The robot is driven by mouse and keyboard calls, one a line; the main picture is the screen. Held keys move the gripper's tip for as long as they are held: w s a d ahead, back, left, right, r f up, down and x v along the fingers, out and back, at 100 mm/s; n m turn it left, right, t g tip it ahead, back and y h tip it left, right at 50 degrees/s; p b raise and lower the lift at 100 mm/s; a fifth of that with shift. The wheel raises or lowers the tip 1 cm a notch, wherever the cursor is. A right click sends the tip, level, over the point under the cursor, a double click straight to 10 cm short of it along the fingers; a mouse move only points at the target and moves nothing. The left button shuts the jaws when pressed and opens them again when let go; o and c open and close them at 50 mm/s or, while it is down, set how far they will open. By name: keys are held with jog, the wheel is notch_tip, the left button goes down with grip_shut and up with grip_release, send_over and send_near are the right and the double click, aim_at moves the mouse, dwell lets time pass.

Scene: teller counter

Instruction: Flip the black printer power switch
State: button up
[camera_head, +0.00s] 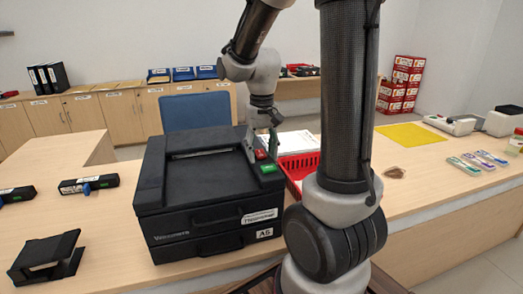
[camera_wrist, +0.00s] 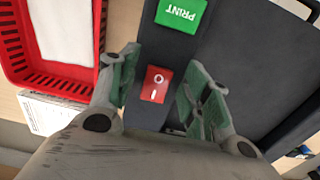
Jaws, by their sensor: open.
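The black printer (camera_head: 190,200) stands on the counter. Its red power switch (camera_head: 260,155) is on the top right edge, behind the green PRINT button (camera_head: 268,169). In the wrist view the red rocker switch (camera_wrist: 155,84) carries white marks, and the green PRINT button (camera_wrist: 180,13) is above it. My gripper (camera_head: 260,143) points down at the printer's right edge. In the wrist view my gripper (camera_wrist: 160,65) is open, with one green-padded finger on each side of the red switch. I cannot tell whether a finger touches the printer, nor which way the switch is set.
A red basket (camera_head: 297,172) with white paper stands close against the printer's right side. A black stand (camera_head: 45,256) and label-bearing black devices (camera_head: 88,184) lie to the left.

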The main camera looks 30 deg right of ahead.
jog(key=c, duration=1)
jog(key=shift+w+d+r+g+y, duration=0.1)
jog(key=shift+w+g+y, duration=0.1)
jog(key=shift+g, duration=0.5)
jog(key=shift+w+r+g+y, duration=0.1)
jog(key=shift+w+g+y, duration=0.1)
jog(key=shift+g, duration=0.5)
jog(key=o, duration=1)
jog(key=v, duration=1.2)
